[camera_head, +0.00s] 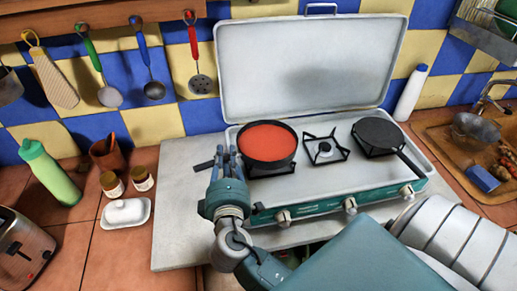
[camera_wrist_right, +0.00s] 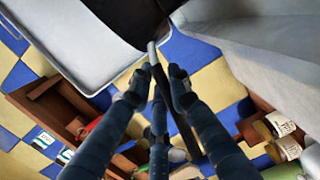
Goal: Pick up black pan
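A black pan with red contents (camera_head: 267,143) sits on the left burner of the stove. Its dark handle points left and shows at its end (camera_head: 203,166). My right gripper (camera_head: 228,160) is at that handle, left of the pan's body. In the right wrist view its blue-grey fingers (camera_wrist_right: 162,76) stand on both sides of the handle (camera_wrist_right: 183,127), with a gap between the fingertips. Contact with the handle cannot be made out. The pan's dark body (camera_wrist_right: 125,18) is beyond the fingertips. A flat black pan (camera_head: 378,133) sits on the right burner. My left gripper is not in view.
The stove (camera_head: 330,195) has its lid (camera_head: 310,65) raised behind the pans. A bare burner (camera_head: 324,149) lies between the pans. A green bottle (camera_head: 50,172), jars (camera_head: 142,179), a butter dish (camera_head: 125,212) and a toaster (camera_head: 22,248) stand left. Utensils hang above. A sink (camera_head: 465,150) is right.

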